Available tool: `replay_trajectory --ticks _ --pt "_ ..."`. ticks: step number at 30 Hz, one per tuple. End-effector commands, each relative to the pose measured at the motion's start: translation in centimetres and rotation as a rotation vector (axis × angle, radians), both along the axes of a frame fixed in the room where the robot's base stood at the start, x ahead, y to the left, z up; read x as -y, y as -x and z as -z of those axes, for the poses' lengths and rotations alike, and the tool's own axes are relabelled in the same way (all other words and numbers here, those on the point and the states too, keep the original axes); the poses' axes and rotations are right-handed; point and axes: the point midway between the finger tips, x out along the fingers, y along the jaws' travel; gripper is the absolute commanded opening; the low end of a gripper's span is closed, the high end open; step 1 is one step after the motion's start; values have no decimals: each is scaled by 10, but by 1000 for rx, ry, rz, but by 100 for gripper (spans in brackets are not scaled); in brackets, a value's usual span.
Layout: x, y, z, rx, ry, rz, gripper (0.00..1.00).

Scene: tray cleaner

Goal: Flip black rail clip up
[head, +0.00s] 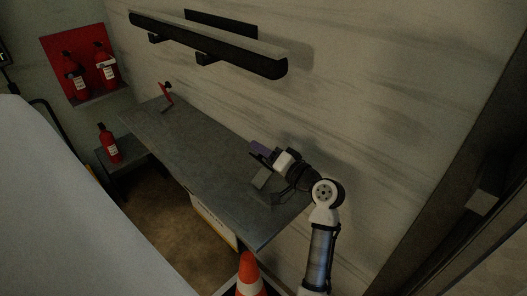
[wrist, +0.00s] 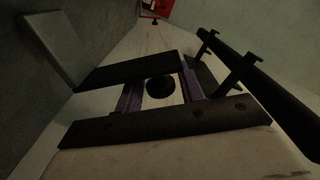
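A long black rail (head: 205,45) is fixed to the wall above the bench, with black clips (head: 206,60) hanging from its underside. In the wrist view the rail (wrist: 272,92) runs down the right side, and two clips (wrist: 236,72) stick out from it. My gripper (head: 260,149) is over the bench, well below the rail and apart from it. In the wrist view its purple fingers (wrist: 160,92) stand apart, with a dark round thing (wrist: 160,86) seen between them. Nothing is clearly held. I cannot tell which clip is meant.
A grey bench (head: 195,150) runs along the wall, with a red and black tool (head: 166,97) at its far end. Fire extinguishers (head: 111,143) stand at the left. An orange cone (head: 250,274) is in front of the bench. The air between gripper and rail looks clear.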

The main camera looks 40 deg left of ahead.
Motion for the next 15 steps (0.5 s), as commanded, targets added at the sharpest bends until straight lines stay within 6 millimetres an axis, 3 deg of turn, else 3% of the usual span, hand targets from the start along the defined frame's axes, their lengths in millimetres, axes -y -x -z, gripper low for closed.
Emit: replay_trajectory --ticks 1,8,15 --pt "0 0 0 0 0 0 32" --pt "0 0 0 0 0 0 2" --pt "1 -5 0 -36 -2 1 0"
